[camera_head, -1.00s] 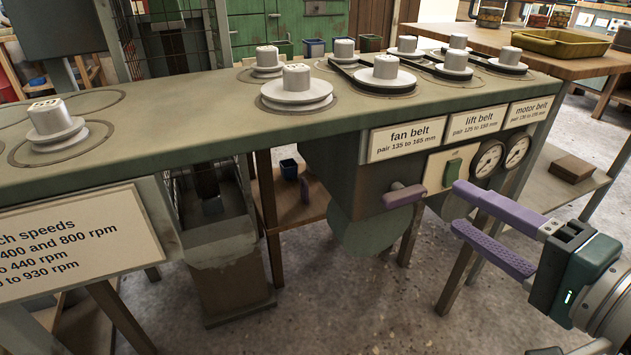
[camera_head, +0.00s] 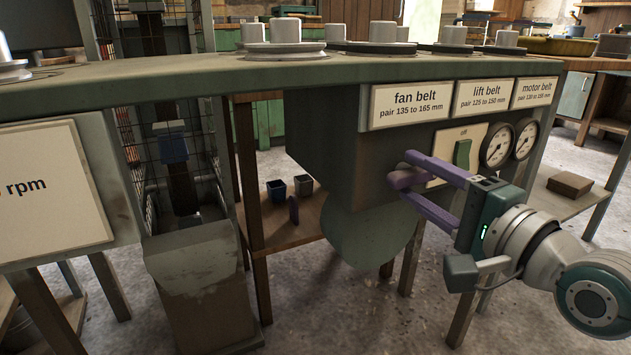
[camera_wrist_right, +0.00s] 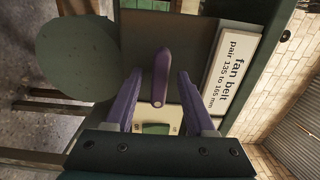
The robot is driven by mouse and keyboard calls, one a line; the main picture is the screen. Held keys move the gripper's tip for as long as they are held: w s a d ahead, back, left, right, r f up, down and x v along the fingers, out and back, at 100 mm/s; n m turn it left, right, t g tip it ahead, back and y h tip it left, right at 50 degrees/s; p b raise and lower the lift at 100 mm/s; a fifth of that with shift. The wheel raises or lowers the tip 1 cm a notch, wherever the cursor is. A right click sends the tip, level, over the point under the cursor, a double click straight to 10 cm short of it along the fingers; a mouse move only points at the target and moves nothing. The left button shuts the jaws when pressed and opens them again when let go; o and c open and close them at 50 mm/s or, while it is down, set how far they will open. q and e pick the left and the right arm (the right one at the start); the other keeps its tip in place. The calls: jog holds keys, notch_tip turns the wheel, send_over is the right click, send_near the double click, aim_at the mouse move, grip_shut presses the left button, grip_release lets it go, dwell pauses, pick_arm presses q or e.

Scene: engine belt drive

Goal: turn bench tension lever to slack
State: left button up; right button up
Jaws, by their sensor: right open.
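The tension lever is a purple handle (camera_head: 402,178) on the front of the grey box (camera_head: 338,140) under the bench top, below the fan belt sign. In the right wrist view the lever (camera_wrist_right: 161,78) stands between the two purple fingers, with a gap on each side. My right gripper (camera_head: 415,178) is open, its fingertips reaching around the lever from the right. In the right wrist view the open gripper (camera_wrist_right: 158,95) points at the box. In the head view the fingers partly hide the lever. My left gripper is not in view.
A fan belt sign (camera_head: 416,105), a green switch (camera_head: 463,153) and two gauges (camera_head: 497,145) are close by on the bench front. A round green disc (camera_head: 365,235) hangs below the box. Pulleys (camera_head: 384,40) stand on the bench top. Floor space in front is clear.

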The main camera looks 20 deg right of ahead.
jog(key=shift+w, duration=0.55)
grip_shut()
